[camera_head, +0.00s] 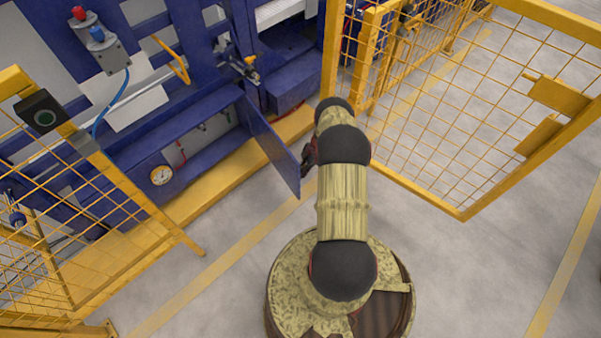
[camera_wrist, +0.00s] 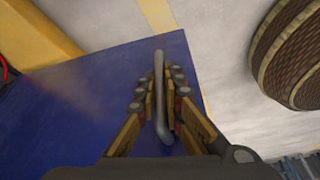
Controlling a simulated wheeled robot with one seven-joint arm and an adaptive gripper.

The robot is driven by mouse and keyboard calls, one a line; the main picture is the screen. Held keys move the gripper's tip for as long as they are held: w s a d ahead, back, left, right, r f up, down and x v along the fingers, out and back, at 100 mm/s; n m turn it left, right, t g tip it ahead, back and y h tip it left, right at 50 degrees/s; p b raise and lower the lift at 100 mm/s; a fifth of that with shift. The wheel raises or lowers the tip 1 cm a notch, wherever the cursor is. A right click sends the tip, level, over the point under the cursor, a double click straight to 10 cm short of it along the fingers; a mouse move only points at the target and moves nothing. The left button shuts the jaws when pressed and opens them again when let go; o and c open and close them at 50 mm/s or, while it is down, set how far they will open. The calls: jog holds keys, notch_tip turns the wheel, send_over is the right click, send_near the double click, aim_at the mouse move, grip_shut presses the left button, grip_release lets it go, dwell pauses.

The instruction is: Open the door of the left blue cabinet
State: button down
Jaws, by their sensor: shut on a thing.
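The left blue cabinet (camera_head: 185,135) sits low in the blue machine, left of my arm in the head view. Its blue door (camera_head: 268,145) stands swung outward from the right side of the opening, so the inside shows. My gripper (camera_wrist: 158,90) is shut on the door's grey bar handle (camera_wrist: 159,62), with a finger on each side of it in the wrist view. The door's blue face (camera_wrist: 85,105) fills the left and middle of that view. In the head view my arm hides most of the gripper and the handle.
A round gauge (camera_head: 161,175) shows in the cabinet opening. A yellow mesh gate (camera_head: 470,110) stands to the right of my arm, and another yellow mesh panel (camera_head: 70,220) is at the left. Bare grey floor (camera_head: 225,285) lies in front of the cabinet.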

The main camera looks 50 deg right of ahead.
jog(key=c, duration=1.9)
grip_release()
jog(key=shift+d+r, duration=0.2)
jog(key=shift+r, duration=0.3)
jog(key=v, duration=1)
jog(key=shift+s+r, duration=0.2)
jog(key=shift+r, duration=0.15)
jog(key=shift+d, duration=0.15)
